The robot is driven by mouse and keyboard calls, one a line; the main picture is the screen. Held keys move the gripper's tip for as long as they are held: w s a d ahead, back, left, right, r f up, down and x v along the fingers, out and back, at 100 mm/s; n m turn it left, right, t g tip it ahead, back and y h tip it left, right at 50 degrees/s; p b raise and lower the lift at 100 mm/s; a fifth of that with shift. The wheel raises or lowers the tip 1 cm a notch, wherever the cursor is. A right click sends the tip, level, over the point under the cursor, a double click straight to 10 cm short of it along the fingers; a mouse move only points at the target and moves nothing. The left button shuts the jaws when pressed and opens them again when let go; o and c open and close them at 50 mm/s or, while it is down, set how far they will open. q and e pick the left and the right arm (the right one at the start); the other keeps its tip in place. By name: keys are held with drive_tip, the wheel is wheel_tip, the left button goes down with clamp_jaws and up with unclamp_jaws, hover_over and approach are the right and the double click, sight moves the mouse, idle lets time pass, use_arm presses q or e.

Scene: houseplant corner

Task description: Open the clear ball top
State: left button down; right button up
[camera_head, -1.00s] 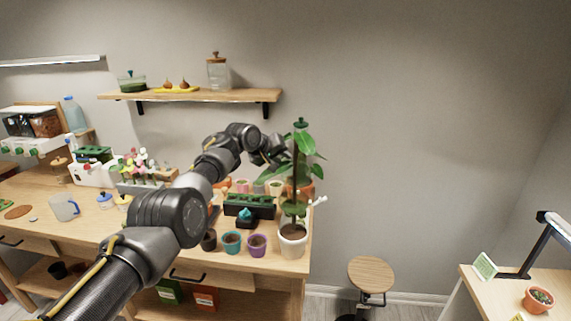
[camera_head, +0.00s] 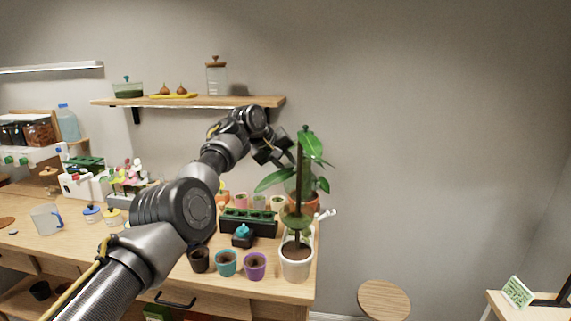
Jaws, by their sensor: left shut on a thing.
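My left gripper (camera_head: 284,152) is beside the upper leaves of the plants at the right end of the bench. It is shut, apparently on the clear ball top, whose see-through body I cannot make out against the leaves. A small dark teal knob (camera_head: 305,128) shows just right of the fingers, above the leaves. The ball itself is not clearly visible. My right gripper is not in view.
A white pot (camera_head: 296,264) with a tall staked plant stands at the bench's right front corner. Purple (camera_head: 255,267) and teal (camera_head: 227,264) pots stand left of it. A wall shelf (camera_head: 190,102) with a glass jar (camera_head: 216,79) is above. The wall at right is clear.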

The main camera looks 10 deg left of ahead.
use_arm(q)
drive_tip(key=shift+d+f, duration=0.1)
drive_tip(key=c, duration=1.2)
unclamp_jaws()
drive_tip(key=shift+o, duration=0.2)
